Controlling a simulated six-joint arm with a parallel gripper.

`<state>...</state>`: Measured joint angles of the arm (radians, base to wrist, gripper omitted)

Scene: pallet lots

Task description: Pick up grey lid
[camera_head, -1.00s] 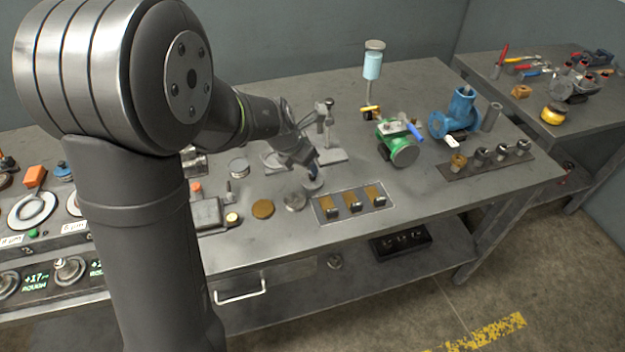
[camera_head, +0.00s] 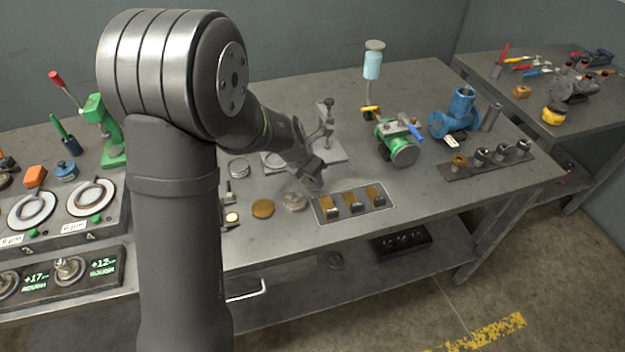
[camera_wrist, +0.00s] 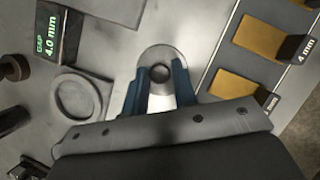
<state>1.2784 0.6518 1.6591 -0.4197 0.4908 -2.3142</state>
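The grey lid (camera_wrist: 158,52), a round disc with a dark knob in its middle, lies below my gripper in the wrist view. My gripper (camera_wrist: 159,70) is open, with its two blue fingers spread on either side of the knob. The fingers cover part of the disc; I cannot tell whether they touch it. In the head view my gripper (camera_head: 313,182) points down at the bench, just beyond the tray's left end, and mostly hides what is under it.
A tray with brass-coloured plates (camera_wrist: 263,45) lies close on the right in the wrist view. A grey ring-shaped piece (camera_wrist: 78,96) and a "GAP 4.0 mm" display (camera_wrist: 55,38) are on the left. In the head view a brass disc (camera_head: 263,208) lies left of my gripper.

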